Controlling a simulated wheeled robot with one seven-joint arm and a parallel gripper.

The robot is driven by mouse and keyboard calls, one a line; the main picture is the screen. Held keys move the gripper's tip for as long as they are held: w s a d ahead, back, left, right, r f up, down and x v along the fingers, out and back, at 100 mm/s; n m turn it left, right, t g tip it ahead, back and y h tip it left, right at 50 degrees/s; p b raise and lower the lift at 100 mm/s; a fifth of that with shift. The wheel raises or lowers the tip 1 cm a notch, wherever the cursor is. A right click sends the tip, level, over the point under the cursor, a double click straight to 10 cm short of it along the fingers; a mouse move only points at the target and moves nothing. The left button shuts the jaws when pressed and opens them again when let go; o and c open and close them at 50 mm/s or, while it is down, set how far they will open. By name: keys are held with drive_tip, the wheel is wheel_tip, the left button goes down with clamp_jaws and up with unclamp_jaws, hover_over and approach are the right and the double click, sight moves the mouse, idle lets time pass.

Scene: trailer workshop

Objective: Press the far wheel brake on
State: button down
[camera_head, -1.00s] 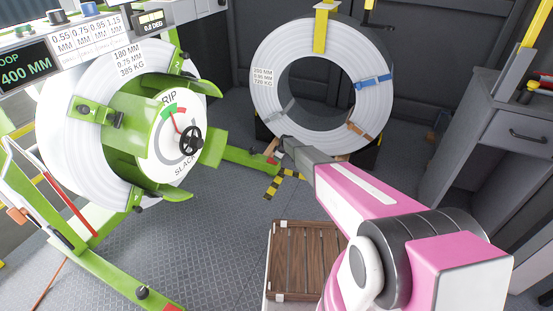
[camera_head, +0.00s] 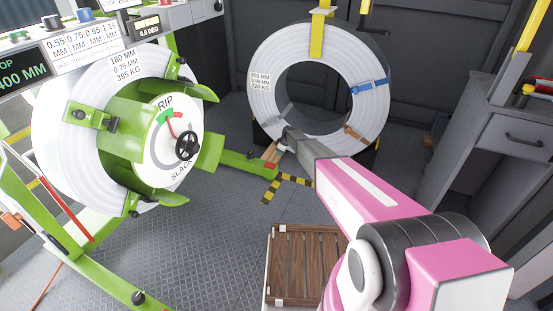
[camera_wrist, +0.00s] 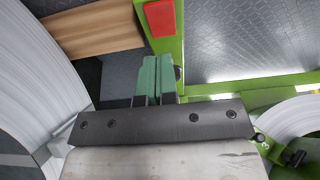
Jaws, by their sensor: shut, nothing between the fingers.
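A flat red pad (camera_wrist: 160,17), which looks like the far wheel brake pedal, sits on a green bar at the top of the wrist view. My gripper (camera_wrist: 154,78) is shut and empty, its teal fingers pressed together just below the pad in that picture. A gap shows between fingertips and pad; I cannot tell the height difference. In the head view, the green far leg (camera_head: 236,157) of the coil stand runs towards my gripper's end.
A large strapped coil (camera_head: 262,100) stands behind my gripper, its white side close on the left in the wrist view. A wooden piece (camera_wrist: 92,30) lies beside it. The green stand holds another coil (camera_head: 62,135). A slatted crate (camera_head: 305,265) and grey cabinet (camera_head: 515,135) stand nearby.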

drive_tip(key=v, duration=0.2)
drive_tip(key=shift+s+d+r, duration=0.15)
drive_tip(key=shift+d+r, duration=0.15)
drive_tip(key=s+d+r+m+h, duration=0.1)
drive_tip(key=s+d+r+m, duration=0.3)
drive_tip(key=s, duration=1.2)
drive_tip(key=s+d+r+m+g+h, duration=0.1)
drive_tip(key=s+d+r+m, duration=0.4)
drive_tip(key=s+d+r, duration=0.6)
drive_tip(key=s+d+r+m+h, duration=0.1)
drive_tip(key=s+d+r+m, duration=0.4)
drive_tip(key=s+r, duration=0.8)
drive_tip(key=s+d, duration=0.3)
drive_tip(key=s, duration=0.7)
drive_tip(key=shift+s+h, duration=0.2)
drive_tip(key=shift+h, duration=0.2)
drive_tip(key=shift+s+d, duration=0.1)
